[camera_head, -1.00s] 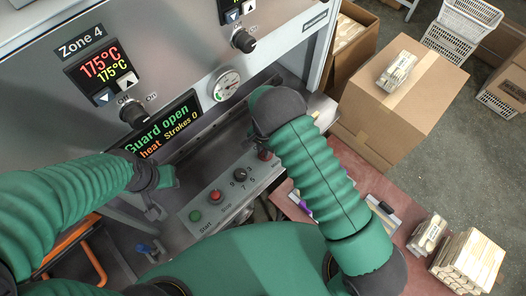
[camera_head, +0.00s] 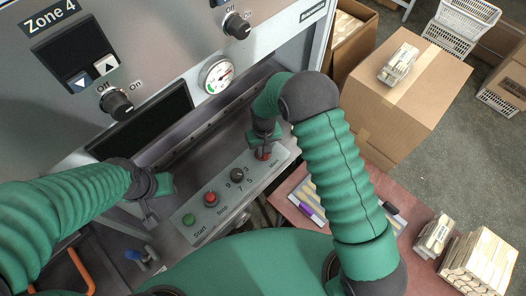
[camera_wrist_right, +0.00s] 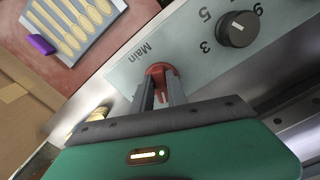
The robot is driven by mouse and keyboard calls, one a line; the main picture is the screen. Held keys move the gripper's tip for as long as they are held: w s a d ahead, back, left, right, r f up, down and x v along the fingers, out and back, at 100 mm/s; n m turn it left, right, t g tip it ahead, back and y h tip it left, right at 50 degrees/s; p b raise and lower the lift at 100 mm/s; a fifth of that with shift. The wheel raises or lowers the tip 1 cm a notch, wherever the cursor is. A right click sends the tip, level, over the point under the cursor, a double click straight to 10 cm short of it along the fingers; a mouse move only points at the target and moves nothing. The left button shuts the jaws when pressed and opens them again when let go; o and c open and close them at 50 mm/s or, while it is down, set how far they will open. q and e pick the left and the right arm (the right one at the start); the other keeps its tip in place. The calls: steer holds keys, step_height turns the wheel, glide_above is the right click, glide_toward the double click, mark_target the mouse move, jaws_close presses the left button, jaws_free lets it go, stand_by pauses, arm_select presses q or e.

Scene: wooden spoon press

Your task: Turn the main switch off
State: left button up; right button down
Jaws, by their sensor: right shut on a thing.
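The red main switch (camera_wrist_right: 158,69) sits at the right end of the control panel (camera_head: 222,205), beside the word "Main" in the right wrist view. My right gripper (camera_wrist_right: 162,88) is shut on this switch, with one finger on each side of it. In the head view the right gripper (camera_head: 263,146) comes down over the switch (camera_head: 263,155) and partly hides it. The Zone 4 display and the lower display (camera_head: 145,130) are dark. My left gripper (camera_head: 150,212) hangs left of the panel, and its fingers are too small to judge.
The panel also has a green Start button (camera_head: 189,219), a red Stop button (camera_head: 211,199) and a black selector knob (camera_head: 237,175). A pink table (camera_head: 300,185) with wooden spoons stands to the right. A cardboard box (camera_head: 410,95) stands beyond it.

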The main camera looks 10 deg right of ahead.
steer(key=n, duration=0.2)
steer(key=n+b, duration=0.1)
steer(key=n, duration=0.1)
steer(key=shift+w+d+r+n, duration=0.15)
steer(key=shift+w+d+n, duration=0.05)
steer(key=shift+w+n, duration=0.2)
stand_by(0.4)
steer(key=c, duration=1.5)
jaws_free()
steer(key=shift+o, duration=0.9)
steer(key=shift+f, duration=0.2)
steer(key=shift+s+r, duration=0.1)
steer(key=shift+r, duration=0.15)
step_height(320, 180, up, 16)
steer(key=b, duration=0.3)
steer(key=shift+r, duration=0.15)
steer(key=shift+a, duration=0.1)
